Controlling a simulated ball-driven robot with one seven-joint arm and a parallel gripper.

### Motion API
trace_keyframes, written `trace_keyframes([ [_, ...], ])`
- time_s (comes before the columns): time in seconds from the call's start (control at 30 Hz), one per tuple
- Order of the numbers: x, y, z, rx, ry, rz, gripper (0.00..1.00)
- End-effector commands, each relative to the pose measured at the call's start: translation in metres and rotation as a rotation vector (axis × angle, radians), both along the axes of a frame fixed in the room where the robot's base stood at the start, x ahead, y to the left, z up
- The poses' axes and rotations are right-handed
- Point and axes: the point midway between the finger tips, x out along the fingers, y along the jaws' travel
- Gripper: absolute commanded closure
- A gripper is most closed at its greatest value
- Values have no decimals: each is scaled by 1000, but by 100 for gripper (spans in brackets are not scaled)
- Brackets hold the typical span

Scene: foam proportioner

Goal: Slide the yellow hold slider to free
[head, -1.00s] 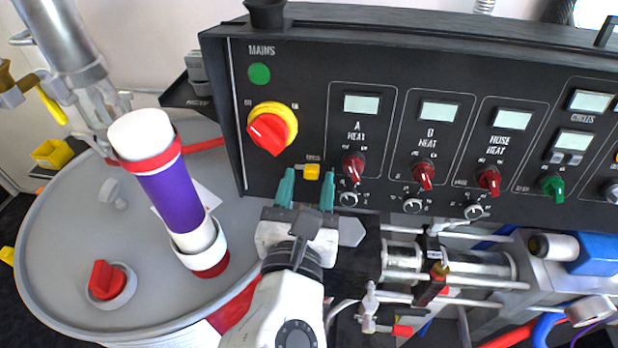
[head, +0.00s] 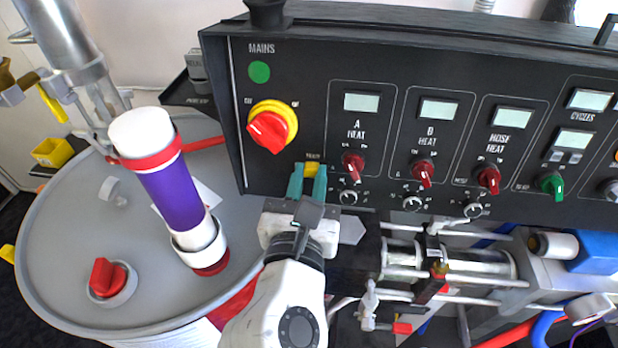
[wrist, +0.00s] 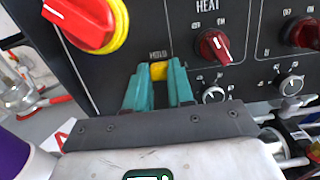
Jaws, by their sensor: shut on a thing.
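The yellow hold slider (head: 312,170) sits low on the black control panel, under a small label, left of the A heat knobs. It also shows in the wrist view (wrist: 158,71). My gripper (head: 308,175) has two teal fingers, one on each side of the slider, and is shut on it. In the wrist view the fingertips (wrist: 158,75) press against the slider's left and right sides. The fingers partly hide the slider and its track, and the small label is too blurred to read surely.
The red and yellow mains knob (head: 268,128) is up and left of the slider. The red A heat knob (head: 353,165) and a small knob (head: 348,197) are close on the right. A grey drum (head: 70,250) with a purple-banded cylinder (head: 172,200) stands at left.

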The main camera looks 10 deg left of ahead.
Motion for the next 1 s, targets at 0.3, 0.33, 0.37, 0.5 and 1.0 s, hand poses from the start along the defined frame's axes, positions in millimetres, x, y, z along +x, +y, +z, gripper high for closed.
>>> trace_keyframes([
  [0.3, 0, 0, 0, 0, 0, 0, 100],
  [0.33, 0, 0, 0, 0, 0, 0, 100],
  [0.37, 0, 0, 0, 0, 0, 0, 100],
  [0.5, 0, -5, 3, -2, 1, -1, 100],
  [1.0, -1, -16, -1, -1, 2, -3, 76],
])
